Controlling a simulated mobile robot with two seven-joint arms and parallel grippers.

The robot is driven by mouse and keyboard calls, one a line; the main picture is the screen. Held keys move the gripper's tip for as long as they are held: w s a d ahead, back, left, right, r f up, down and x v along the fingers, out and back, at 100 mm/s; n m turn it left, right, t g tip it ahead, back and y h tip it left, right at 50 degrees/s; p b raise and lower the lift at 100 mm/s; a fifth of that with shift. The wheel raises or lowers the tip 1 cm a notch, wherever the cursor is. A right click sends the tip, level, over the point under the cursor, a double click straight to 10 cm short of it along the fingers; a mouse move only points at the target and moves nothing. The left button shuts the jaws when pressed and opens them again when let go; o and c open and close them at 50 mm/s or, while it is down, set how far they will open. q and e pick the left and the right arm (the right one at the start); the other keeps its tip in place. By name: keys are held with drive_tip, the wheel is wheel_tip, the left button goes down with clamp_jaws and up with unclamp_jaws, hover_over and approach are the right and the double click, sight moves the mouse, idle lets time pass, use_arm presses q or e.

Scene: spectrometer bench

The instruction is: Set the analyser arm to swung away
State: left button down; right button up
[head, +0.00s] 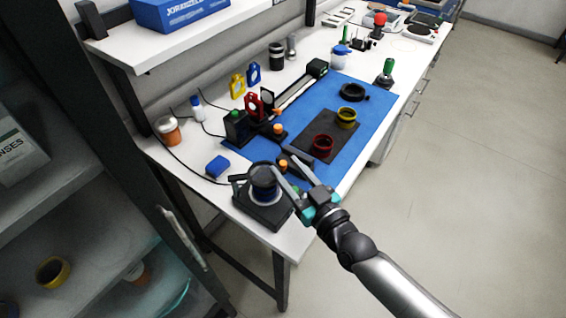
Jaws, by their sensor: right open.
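My right gripper (283,162) comes in from the lower right, with its two fingers apart and pointing up-left. Its fingertips appear beside a short black bar (300,157) with an orange knob near it, at the front of the blue mat. I cannot tell for sure whether this bar is the analyser arm, or whether the fingers touch it. A black instrument with a round dark top (263,178) and square base stands just left of the fingers, partly behind one of them. My left gripper is out of view.
The blue mat (370,112) bears a black rail with optics, a red-framed holder (253,107) and a dark tray (325,142) with red and yellow rings. A blue block (217,166) lies left. A shelf (135,40) overhangs the left back. The floor at right is clear.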

drive_tip(key=shift+x, duration=1.2)
drive_tip(key=shift+c, duration=0.3)
clamp_jaws()
